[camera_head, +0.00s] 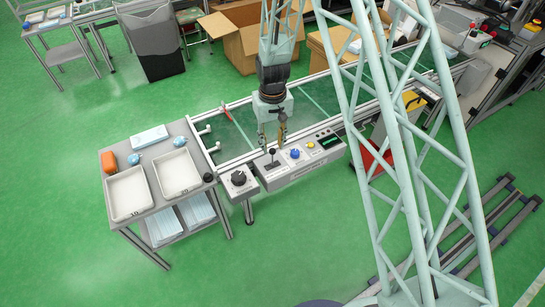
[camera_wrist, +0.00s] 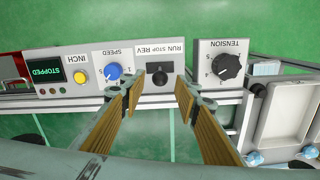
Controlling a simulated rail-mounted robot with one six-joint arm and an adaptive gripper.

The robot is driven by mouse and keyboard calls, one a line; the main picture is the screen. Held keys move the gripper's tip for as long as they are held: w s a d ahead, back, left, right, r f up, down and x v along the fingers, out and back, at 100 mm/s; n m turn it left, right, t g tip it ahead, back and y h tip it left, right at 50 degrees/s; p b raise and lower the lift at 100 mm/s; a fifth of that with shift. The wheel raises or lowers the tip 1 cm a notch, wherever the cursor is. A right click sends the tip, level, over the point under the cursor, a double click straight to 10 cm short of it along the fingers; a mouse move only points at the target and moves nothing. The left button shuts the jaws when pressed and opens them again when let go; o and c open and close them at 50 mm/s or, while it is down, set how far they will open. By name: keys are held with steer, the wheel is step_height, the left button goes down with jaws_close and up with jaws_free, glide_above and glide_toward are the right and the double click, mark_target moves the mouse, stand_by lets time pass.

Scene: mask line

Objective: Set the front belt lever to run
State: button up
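The front belt lever (camera_wrist: 158,79) is a black-knobbed lever on a grey panel marked RUN STOP REV, upside down in the wrist view. It also shows upright on the control box in the head view (camera_head: 272,153). The display (camera_wrist: 46,76) reads STOPPED. My gripper (camera_wrist: 157,88) is open, with its tan-padded fingers apart and nothing between them. In the wrist view the lever knob appears between the fingertips, just beyond them. In the head view my gripper (camera_head: 272,140) hangs pointing down over the control box. Contact with the lever cannot be told.
A blue speed knob (camera_wrist: 114,71), a yellow inch button (camera_wrist: 81,76) and a black tension knob (camera_wrist: 226,66) sit beside the lever. The green belt (camera_head: 235,133) runs behind the box. A table with white trays (camera_head: 129,216) stands at left.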

steer(key=b, duration=0.1)
glide_above(273, 165)
steer(key=shift+w+a+f, duration=0.1)
steer(key=shift+w+f, duration=0.05)
steer(key=shift+f, duration=3.65)
jaws_close()
